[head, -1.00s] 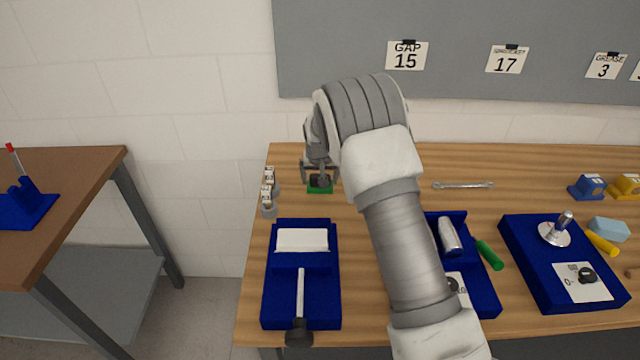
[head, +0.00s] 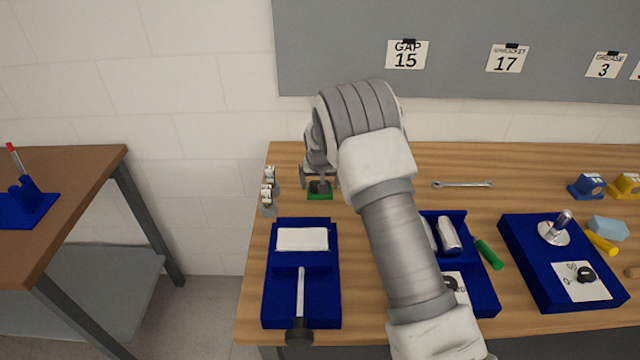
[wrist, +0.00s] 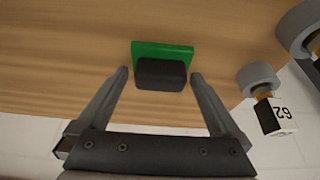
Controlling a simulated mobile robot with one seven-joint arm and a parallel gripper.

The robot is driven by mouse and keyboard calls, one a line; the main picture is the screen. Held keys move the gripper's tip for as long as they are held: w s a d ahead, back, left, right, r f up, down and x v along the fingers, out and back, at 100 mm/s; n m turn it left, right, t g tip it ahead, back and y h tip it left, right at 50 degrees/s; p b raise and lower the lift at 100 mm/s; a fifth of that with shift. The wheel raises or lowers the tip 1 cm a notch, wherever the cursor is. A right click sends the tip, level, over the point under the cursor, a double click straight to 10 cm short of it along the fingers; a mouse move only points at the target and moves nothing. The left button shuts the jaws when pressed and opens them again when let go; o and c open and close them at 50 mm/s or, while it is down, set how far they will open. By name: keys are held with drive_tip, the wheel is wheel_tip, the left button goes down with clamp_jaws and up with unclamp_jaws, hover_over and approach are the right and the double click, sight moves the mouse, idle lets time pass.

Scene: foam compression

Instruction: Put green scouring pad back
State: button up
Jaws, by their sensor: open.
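The green scouring pad (wrist: 163,49) lies on the wooden table, with a dark block-like part (wrist: 161,75) on its near side in the wrist view. In the head view the green pad (head: 320,196) shows at the table's left side, partly covered by the gripper. My gripper (wrist: 160,78) is open, with one finger on each side of the dark part and a gap at both sides. In the head view my gripper (head: 320,180) is over the pad.
Small grey-based tagged items (head: 268,192) stand just left of the pad. A blue fixture with a white block (head: 302,239) sits in front. Other blue fixtures (head: 530,240) and a wrench (head: 463,184) are to the right. The table edge is close on the left.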

drive_tip(key=s+d+r, duration=0.5)
drive_tip(key=s+r, duration=0.6)
drive_tip(key=r, duration=0.3)
drive_tip(key=s+d+r, duration=0.4)
drive_tip(key=s+r, duration=0.7)
drive_tip(key=r, duration=0.2)
drive_tip(key=s+d, duration=0.2)
drive_tip(key=s, duration=0.8)
drive_tip(key=s+d+t, duration=0.1)
drive_tip(key=s+d, duration=0.1)
drive_tip(key=s, duration=0.9)
drive_tip(key=shift+d+r+b, duration=0.3)
drive_tip(key=shift+d+b, duration=0.05)
drive_tip(key=shift+w+a, duration=0.1)
